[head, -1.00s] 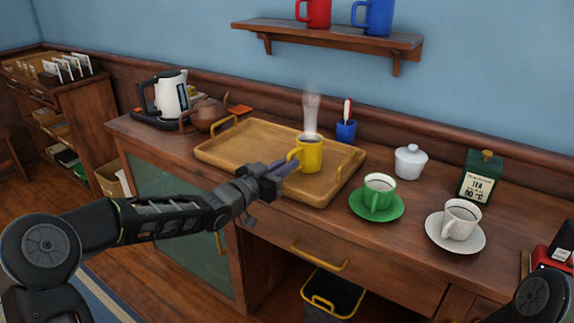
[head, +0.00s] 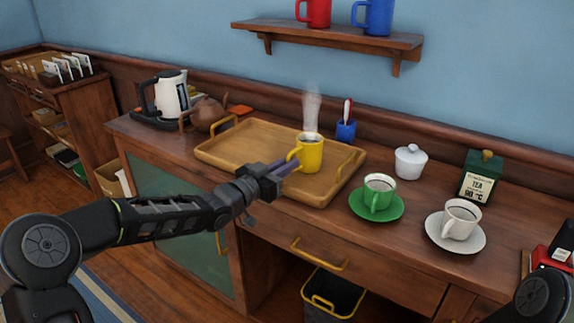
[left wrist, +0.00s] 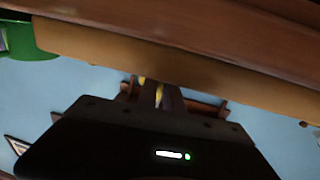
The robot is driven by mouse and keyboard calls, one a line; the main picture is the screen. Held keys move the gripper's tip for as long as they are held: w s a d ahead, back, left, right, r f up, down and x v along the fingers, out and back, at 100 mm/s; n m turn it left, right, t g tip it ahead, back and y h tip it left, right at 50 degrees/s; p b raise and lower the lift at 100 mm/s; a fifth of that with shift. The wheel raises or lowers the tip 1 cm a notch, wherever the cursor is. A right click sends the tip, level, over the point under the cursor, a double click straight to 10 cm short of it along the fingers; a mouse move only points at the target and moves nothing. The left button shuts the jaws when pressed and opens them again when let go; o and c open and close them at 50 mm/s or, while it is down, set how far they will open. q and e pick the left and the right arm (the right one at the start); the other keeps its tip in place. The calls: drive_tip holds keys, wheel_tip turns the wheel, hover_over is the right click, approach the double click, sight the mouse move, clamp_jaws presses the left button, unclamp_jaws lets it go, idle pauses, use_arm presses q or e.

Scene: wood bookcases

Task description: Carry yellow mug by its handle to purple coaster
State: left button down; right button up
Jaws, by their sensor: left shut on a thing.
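The yellow mug (head: 312,156) stands upright at the right part of the wooden tray (head: 222,155), with dark drink in it and steam above. Its handle faces left, toward me. My left gripper (head: 285,168) reaches in from the left and is shut on this handle. In the left wrist view a bit of yellow (left wrist: 159,93) shows between the fingers (left wrist: 158,100). I cannot tell whether the mug touches the tray or is slightly raised. I see no purple coaster in either view. My right gripper is not in view.
A green cup on a saucer (head: 378,200), a white cup on a saucer (head: 460,222), a white lidded pot (head: 410,162) and a tea tin (head: 481,176) stand right of the tray. A blue holder (head: 346,131) is behind it.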

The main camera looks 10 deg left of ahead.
use_arm(q)
drive_tip(key=shift+r, duration=0.15)
drive_tip(key=shift+r+p, duration=2.4)
drive_tip(key=shift+r, duration=0.55)
